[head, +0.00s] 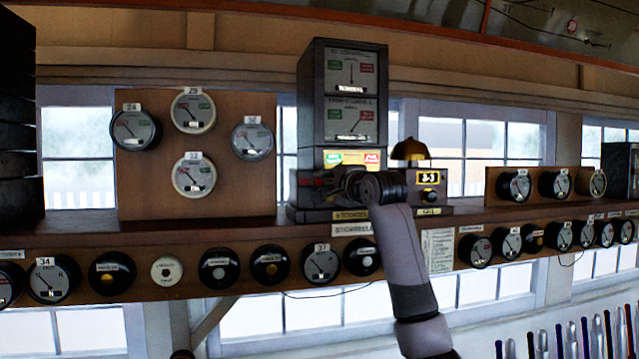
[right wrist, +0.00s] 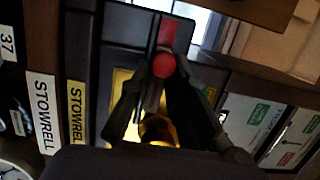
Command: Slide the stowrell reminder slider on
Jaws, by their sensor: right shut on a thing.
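The dark Stowrell instrument case (head: 311,95) stands on the shelf, with two dials above a panel of green and red plates. A white STOWRELL label (head: 352,229) is on the shelf edge below it; it also shows in the right wrist view (right wrist: 41,112). My right gripper (head: 322,186) is at the lower front of the case and hides part of it. In the right wrist view its fingers are shut on a small red round knob (right wrist: 163,65). Whether this knob is the reminder slider's I cannot tell. My left gripper is not in view.
A brass bell (head: 409,150) on a dark box stands just right of my wrist. A wooden board with several round dials (head: 255,185) is on the left. Round dials and plungers line the shelf front (head: 220,269). Several lever handles show at lower right.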

